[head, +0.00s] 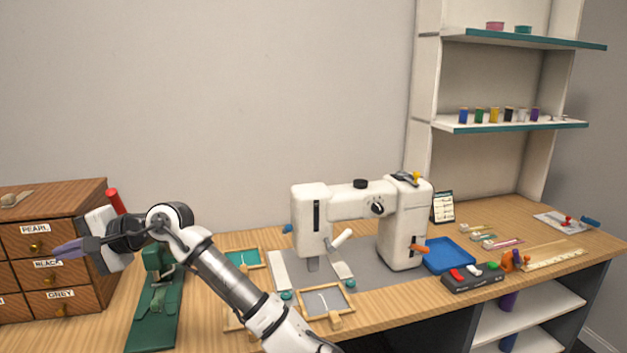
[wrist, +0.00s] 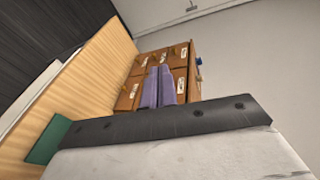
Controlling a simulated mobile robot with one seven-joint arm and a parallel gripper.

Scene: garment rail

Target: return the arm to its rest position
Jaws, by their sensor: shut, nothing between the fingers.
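My gripper (head: 68,249) is raised at the left of the head view, in front of the wooden drawer cabinet (head: 82,205). Its purple fingers are together with nothing between them. They also show in the wrist view (wrist: 157,88), pointing toward the cabinet's drawers (wrist: 181,62). My arm reaches up from the bottom middle of the head view and bends to the left over the table. I cannot tell how far the fingertips are from the drawer fronts.
A green press-like tool (head: 158,300) stands below my wrist. A white sewing machine (head: 340,215) is right of my arm, with a blue tray (head: 447,256) and a dark button box (head: 472,277) beyond. Shelves (head: 480,125) with spools rise at the right. Space above the table's left half is open.

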